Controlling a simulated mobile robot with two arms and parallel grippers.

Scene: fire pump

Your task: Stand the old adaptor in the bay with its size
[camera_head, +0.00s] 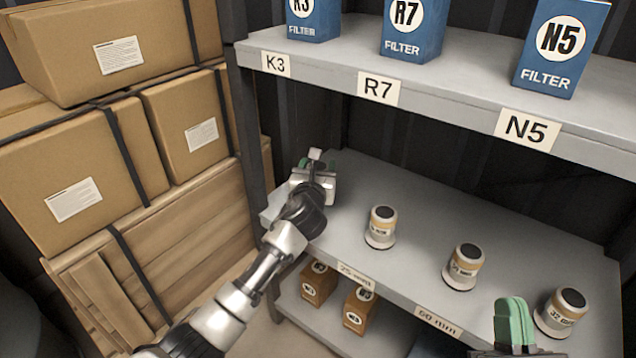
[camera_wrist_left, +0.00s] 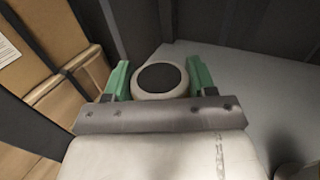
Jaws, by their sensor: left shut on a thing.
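My left gripper (camera_head: 315,168) is at the far left end of the middle shelf (camera_head: 410,190). It is shut on an adaptor, seen from above in the left wrist view (camera_wrist_left: 160,78) with a dark round top and pale rim between the green fingers (camera_wrist_left: 118,80). In the head view the gripper mostly hides it, and I cannot tell whether it touches the shelf. Three similar adaptors with tan bands stand upright on this shelf: one at left (camera_head: 380,227), one in the middle (camera_head: 463,267), and one at right (camera_head: 562,311) marked 32. My right gripper (camera_head: 513,325) shows only partly at the bottom edge.
Front-edge labels seem to read 25 mm (camera_head: 355,274) and 50 mm (camera_head: 438,321). Blue filter boxes (camera_head: 411,30) stand on the upper shelf, labelled K3, R7 and N5. Small brown boxes (camera_head: 318,283) sit below. Strapped cartons (camera_head: 75,180) fill the left. Shelf behind the adaptors is clear.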

